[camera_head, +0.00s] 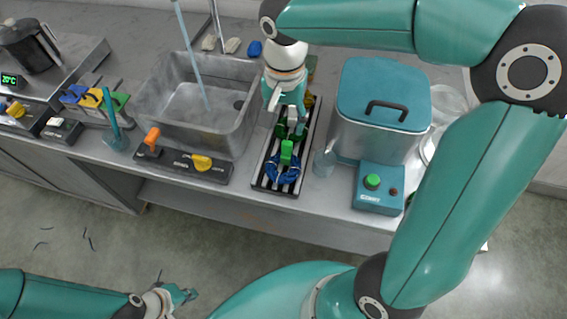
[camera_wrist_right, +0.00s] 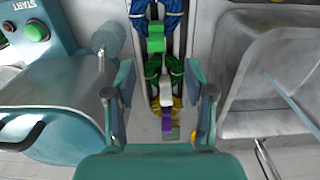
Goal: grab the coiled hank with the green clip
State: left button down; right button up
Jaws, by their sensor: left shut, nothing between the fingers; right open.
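The blue coiled hank (camera_head: 284,172) lies at the near end of a narrow dark rack (camera_head: 257,178) with a bright green clip (camera_head: 287,152) on it. In the right wrist view the blue hank (camera_wrist_right: 153,17) and green clip (camera_wrist_right: 156,40) are at the top. Behind it lie a green hank (camera_wrist_right: 152,68) with a white clip (camera_wrist_right: 165,88) and a yellow hank with a purple clip (camera_wrist_right: 170,115). My right gripper (camera_wrist_right: 163,92) is open above the rack, over the green hank, apart from the green clip. My left gripper (camera_head: 181,294) is shut and empty, low over the floor.
A metal sink (camera_head: 240,135) stands left of the rack. A lidded teal pot (camera_head: 382,95), a control box (camera_head: 378,190) and a glass beaker (camera_head: 324,161) stand to its right. A panel with orange and yellow knobs (camera_head: 203,162) is in front of the sink.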

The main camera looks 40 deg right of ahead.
aim_at(287, 144)
jog(key=f, duration=0.8)
jog(key=shift+s+d, duration=0.1)
jog(key=shift+s, duration=0.2)
jog(key=shift+c, duration=0.2)
grip_shut()
